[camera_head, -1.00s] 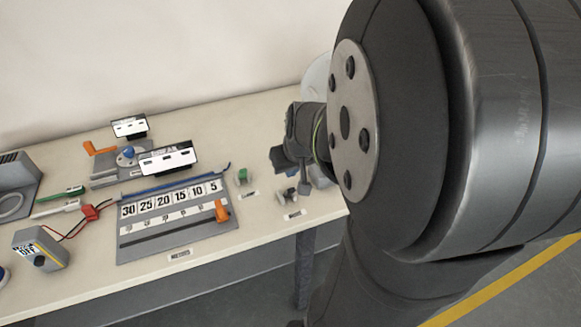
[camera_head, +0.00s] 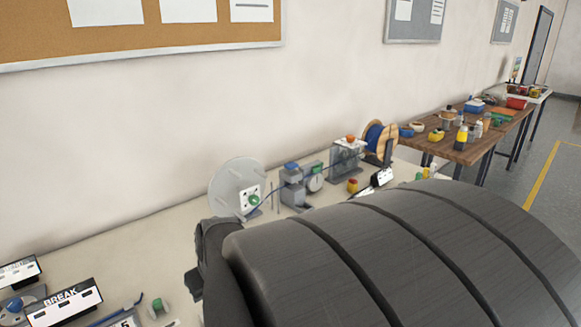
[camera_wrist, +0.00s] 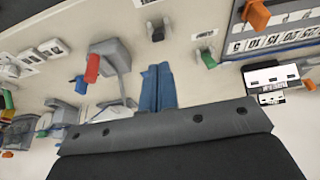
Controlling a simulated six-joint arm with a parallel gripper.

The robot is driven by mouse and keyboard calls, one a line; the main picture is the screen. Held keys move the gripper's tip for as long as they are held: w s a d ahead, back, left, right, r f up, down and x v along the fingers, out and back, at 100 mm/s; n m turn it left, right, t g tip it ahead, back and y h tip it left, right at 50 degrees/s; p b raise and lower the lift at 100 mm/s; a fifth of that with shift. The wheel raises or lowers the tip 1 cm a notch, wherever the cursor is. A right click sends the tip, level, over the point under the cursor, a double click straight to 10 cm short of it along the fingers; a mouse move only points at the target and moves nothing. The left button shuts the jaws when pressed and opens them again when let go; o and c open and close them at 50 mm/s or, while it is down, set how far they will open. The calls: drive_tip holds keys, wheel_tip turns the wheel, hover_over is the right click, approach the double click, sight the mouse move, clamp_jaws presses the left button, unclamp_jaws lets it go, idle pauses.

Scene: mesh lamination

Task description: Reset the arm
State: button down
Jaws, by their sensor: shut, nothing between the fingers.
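My gripper (camera_wrist: 159,70) shows in the wrist view as two blue fingers side by side, touching, with nothing between them. It is above the pale bench (camera_wrist: 185,15), apart from the things on it. In the head view my dark arm fills the lower right, and its wrist end is at the lower middle; the fingers are hidden there.
A grey device with a red handle (camera_wrist: 92,68) stands close to the fingers in the wrist view. A round clear disc (camera_head: 232,180), a blue spool (camera_head: 376,137) and small stations line the bench's back.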

drive_tip(key=w+a+f, duration=0.1)
drive_tip(key=f, duration=0.1)
drive_tip(key=w+a+f, duration=0.4)
drive_tip(key=shift+f, duration=0.35)
drive_tip(key=shift+w+a+f+g+h, duration=0.4)
drive_tip(key=shift+w+a+g+h, duration=0.1)
drive_tip(key=shift+w+a, duration=0.15)
drive_tip(key=shift+w+a+f+g+h, duration=0.4)
drive_tip(key=shift+w+a+g, duration=0.1)
drive_tip(key=shift+w+a, duration=0.1)
drive_tip(key=shift+s, duration=0.1)
